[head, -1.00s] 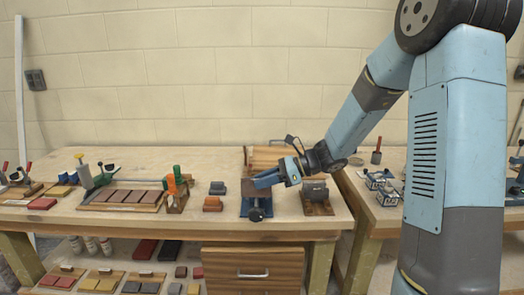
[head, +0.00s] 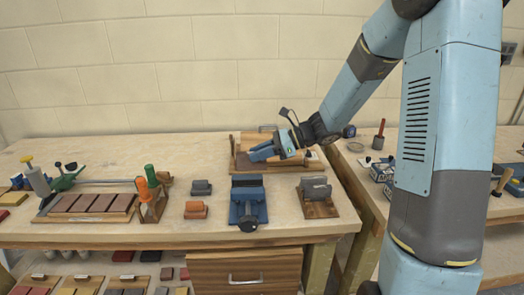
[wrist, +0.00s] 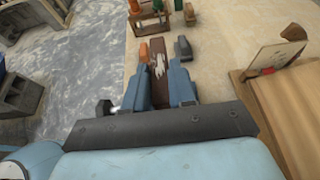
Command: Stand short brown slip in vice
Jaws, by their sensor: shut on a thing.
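My gripper (head: 258,153) is at the back of the bench, above and behind the blue vice (head: 248,203) in the head view. In the wrist view, my blue fingers (wrist: 160,76) are shut on a brown slip (wrist: 157,58) with a pale patch on its face. The slip is hard to make out in the head view. The vice stands near the bench's front edge, and no slip shows in its jaws.
An orange block (head: 196,210) and a grey block (head: 201,187) lie left of the vice. A grey block on a wooden base (head: 317,196) stands to its right. A wooden stand (head: 240,160) is behind, close to my gripper. A tool rack (head: 152,197) stands further left.

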